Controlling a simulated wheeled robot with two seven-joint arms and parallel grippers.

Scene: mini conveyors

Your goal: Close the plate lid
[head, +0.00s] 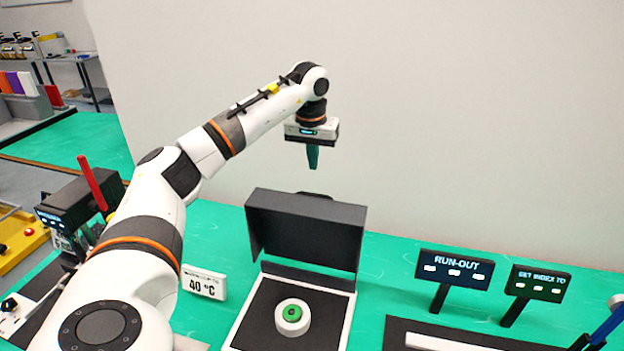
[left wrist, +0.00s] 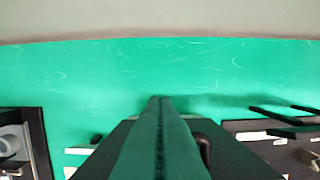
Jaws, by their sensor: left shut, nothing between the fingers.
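The plate lid (head: 305,228) is a dark panel standing raised at the back of a white-edged unit (head: 252,305). A small dark handle shows at its top edge. A white round piece with a green centre (head: 292,314) sits on the unit's dark plate. My left gripper (head: 313,166) is shut and empty, pointing down above the lid's top edge and apart from it. In the left wrist view its closed fingers (left wrist: 160,135) fill the middle, with the dark lid (left wrist: 235,160) below, partly hidden by them. My right gripper is not in view.
A "40 °C" sign (head: 204,283) stands left of the unit. A RUN-OUT panel (head: 453,268) and another small display (head: 537,284) stand to the right. A pale wall (head: 450,120) rises behind the green table (head: 390,258). A red lever (head: 92,182) stands at left.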

